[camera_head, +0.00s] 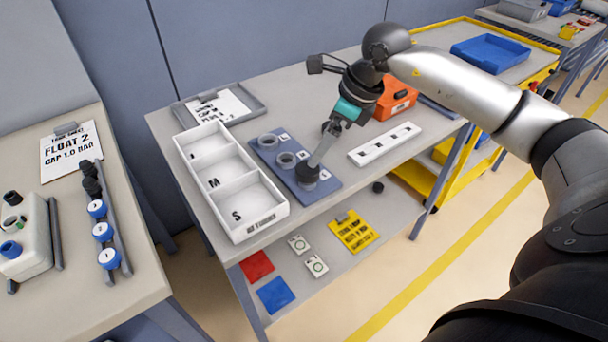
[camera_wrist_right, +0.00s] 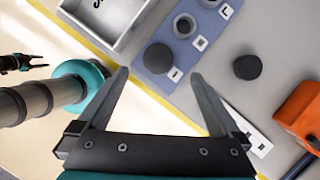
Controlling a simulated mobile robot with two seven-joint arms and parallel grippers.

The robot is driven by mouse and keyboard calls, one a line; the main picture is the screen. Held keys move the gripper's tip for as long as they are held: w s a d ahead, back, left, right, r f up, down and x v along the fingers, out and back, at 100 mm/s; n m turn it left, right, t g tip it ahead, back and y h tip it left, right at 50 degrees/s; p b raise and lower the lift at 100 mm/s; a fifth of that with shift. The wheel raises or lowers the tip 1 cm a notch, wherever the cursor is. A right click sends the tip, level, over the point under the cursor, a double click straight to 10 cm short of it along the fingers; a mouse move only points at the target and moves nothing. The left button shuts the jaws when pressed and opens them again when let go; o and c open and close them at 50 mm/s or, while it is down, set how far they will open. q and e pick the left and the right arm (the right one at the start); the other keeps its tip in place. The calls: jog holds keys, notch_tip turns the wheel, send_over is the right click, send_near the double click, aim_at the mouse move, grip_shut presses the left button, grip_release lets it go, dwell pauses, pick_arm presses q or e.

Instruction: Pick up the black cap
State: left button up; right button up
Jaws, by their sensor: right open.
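A black round cap (camera_wrist_right: 158,57) sits on the last position of the blue plate (camera_wrist_right: 185,62); it also shows in the head view (camera_head: 308,173) below my gripper. My right gripper (camera_wrist_right: 160,76) is open, and its fingertips are on either side of this cap in the picture, with nothing clearly held. A second black round piece (camera_wrist_right: 247,67) lies on the table beside the plate. My left gripper (camera_wrist_right: 25,62) shows small in the right wrist view, apart from these things.
A white bin (camera_head: 228,170) marked M and S stands left of the plate. A white strip (camera_head: 385,144) and an orange box (camera_head: 396,98) are to the right. A dark round piece (camera_head: 378,187) lies lower, beyond the table's front edge. A left table (camera_head: 120,225) holds blue-and-white knobs.

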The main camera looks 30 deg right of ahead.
aim_at(307, 168)
jog(key=x, duration=0.3)
jog(key=shift+a+f, duration=0.1)
jog(key=shift+f, duration=0.25)
jog(key=shift+w+a+f, duration=0.1)
jog(key=shift+f, duration=0.05)
jog(key=shift+w+a+f, duration=0.1)
jog(key=shift+f, duration=0.2)
jog(key=b+x, duration=0.1)
jog(key=x, duration=0.2)
jog(key=shift+w+a+f, duration=0.15)
jog(key=shift+a+f, duration=0.05)
jog(key=shift+f, duration=0.1)
jog(key=shift+w+f, duration=0.1)
jog(key=shift+f, duration=0.2)
pick_arm(q)
jog(key=shift+s+a+f, duration=0.2)
jog(key=shift+s+f, duration=0.45)
jog(key=shift+s, duration=0.35)
pick_arm(e)
jog(key=c, duration=0.3)
pick_arm(q)
jog(key=shift+w, duration=0.15)
pick_arm(e)
jog(key=c, duration=1.2)
